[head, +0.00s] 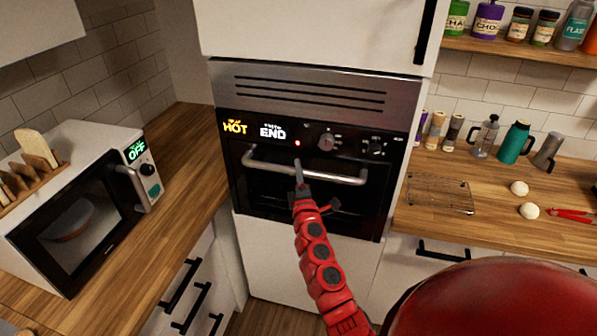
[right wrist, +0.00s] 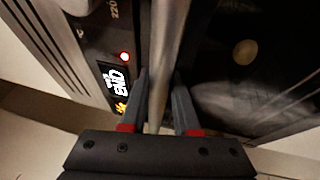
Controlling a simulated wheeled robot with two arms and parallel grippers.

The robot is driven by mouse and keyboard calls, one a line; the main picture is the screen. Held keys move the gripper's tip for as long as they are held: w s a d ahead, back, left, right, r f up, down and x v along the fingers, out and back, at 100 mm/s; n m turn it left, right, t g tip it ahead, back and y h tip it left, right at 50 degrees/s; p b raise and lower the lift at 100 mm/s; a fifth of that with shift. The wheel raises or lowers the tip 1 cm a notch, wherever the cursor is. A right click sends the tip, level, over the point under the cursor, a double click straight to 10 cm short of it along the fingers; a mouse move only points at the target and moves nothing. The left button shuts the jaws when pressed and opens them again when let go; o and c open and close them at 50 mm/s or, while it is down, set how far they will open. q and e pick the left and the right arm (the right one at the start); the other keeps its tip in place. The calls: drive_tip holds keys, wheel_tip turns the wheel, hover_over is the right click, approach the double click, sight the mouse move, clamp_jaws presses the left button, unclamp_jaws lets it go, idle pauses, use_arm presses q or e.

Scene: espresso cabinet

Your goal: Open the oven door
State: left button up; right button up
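The oven (head: 308,205) is built into the white cabinet, its black glass door upright and closed against the front. A silver bar handle (head: 262,168) runs across the top of the door. It also shows in the right wrist view (right wrist: 167,45). My right gripper (head: 299,172) is at the handle, left of its middle. In the right wrist view its two fingers (right wrist: 160,85) stand one on each side of the bar. The fingers are close to the bar, but I cannot tell whether they press on it. My left gripper is out of view.
The control panel (head: 318,142) above the door shows HOT and END and a red light. A white microwave (head: 95,185) stands on the left counter. A wire rack (head: 440,194) and white balls (head: 529,210) lie on the right counter. Drawers (head: 195,290) are below on the left.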

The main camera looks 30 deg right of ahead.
clamp_jaws()
idle(1.0)
